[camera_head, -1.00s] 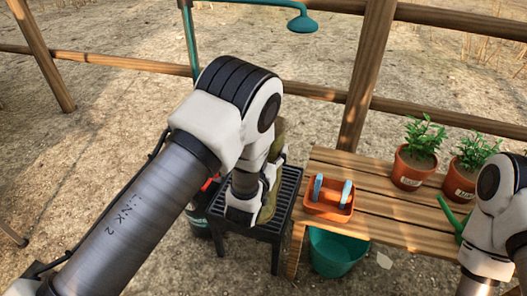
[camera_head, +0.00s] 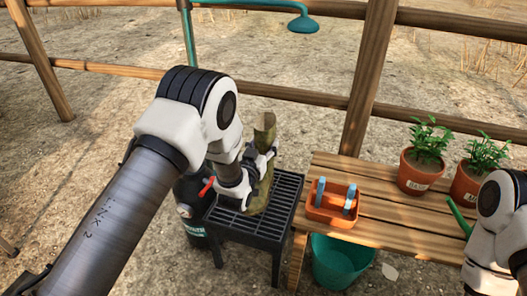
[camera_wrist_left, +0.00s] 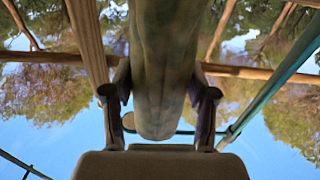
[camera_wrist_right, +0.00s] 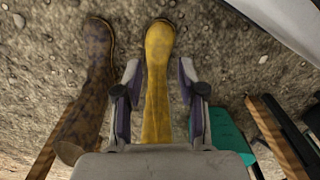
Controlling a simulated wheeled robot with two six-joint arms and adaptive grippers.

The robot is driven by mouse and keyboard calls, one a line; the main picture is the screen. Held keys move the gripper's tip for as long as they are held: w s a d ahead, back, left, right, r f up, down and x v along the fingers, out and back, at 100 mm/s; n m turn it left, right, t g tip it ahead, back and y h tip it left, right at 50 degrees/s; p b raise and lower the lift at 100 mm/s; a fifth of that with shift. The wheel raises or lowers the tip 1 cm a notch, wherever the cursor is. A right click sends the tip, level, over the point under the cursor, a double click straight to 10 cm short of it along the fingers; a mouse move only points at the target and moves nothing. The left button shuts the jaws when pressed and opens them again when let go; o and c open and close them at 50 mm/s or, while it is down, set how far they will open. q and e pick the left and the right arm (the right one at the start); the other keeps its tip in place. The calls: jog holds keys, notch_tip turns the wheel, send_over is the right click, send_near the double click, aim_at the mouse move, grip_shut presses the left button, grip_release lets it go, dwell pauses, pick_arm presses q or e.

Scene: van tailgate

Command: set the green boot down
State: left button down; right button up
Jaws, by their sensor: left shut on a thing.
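The green boot (camera_head: 261,190) is in my left gripper (camera_head: 256,166), over the black slatted stand (camera_head: 285,190). The boot is long and roughly upright; its lower end is at the slats, and I cannot tell whether it touches them. In the left wrist view the boot (camera_wrist_left: 163,70) fills the space between the fingers (camera_wrist_left: 160,105), which are shut on it. My right gripper (camera_wrist_right: 160,105) shows only in the right wrist view; its fingers are apart, with a yellow boot (camera_wrist_right: 158,90) seen between them and small gaps at both sides.
A dark canister (camera_head: 190,190) stands left of the stand. At right is a wooden bench (camera_head: 385,210) with an orange caddy (camera_head: 330,215) and potted plants (camera_head: 424,160). A teal bucket (camera_head: 338,265) is below.

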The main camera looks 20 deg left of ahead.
pick_arm(q)
jog(key=shift+f, duration=0.7)
jog(key=shift+r, duration=0.1)
pick_arm(e)
jog(key=shift+f, duration=0.4)
pick_arm(q)
jog(key=shift+c, duration=1.7)
grip_release()
